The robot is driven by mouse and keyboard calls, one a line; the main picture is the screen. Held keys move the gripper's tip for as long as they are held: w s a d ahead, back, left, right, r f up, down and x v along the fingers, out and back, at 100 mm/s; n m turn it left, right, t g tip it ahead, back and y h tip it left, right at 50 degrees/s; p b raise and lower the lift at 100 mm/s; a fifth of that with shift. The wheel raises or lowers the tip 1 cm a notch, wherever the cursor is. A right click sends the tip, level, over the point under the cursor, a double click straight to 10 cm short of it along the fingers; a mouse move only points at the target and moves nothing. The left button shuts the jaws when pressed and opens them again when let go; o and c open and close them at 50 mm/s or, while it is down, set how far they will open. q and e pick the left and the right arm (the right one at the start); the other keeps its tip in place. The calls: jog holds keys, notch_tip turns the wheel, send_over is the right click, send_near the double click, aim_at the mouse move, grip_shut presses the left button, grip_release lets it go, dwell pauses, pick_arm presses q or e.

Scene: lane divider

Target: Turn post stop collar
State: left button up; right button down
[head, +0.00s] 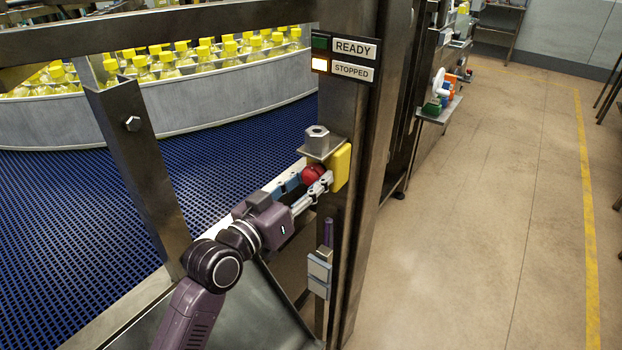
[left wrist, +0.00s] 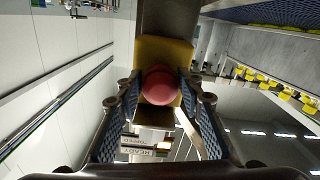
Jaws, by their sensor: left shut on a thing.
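The post stop is a red mushroom-shaped knob (head: 315,173) on a yellow housing (head: 341,167) fixed to the steel post. In the left wrist view the round red knob (left wrist: 160,84) sits centred before the yellow housing (left wrist: 165,52). My left gripper (head: 308,187) reaches it from the lower left and is shut on the knob. In the left wrist view its blue-padded fingers (left wrist: 160,96) stand on either side of the knob. A separate collar cannot be made out. My right gripper is not in view.
A sign with READY (head: 355,50) and STOPPED (head: 351,72) is above, its lamp beside STOPPED lit. A bracket with a hex piece (head: 317,140) juts out just above the knob. Grey boxes (head: 319,272) hang below. Yellow-capped bottles (head: 190,62) stand behind a curved rail. Open floor lies right.

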pick_arm(q)
jog(key=shift+m, duration=0.3)
jog(key=m, duration=0.3)
jog(key=shift+a, duration=0.1)
jog(key=shift+r+m+p, duration=0.1)
jog(key=shift+m+p, duration=0.4)
jog(key=shift+m, duration=1)
jog(key=shift+w, duration=0.1)
jog(key=o, duration=1.2)
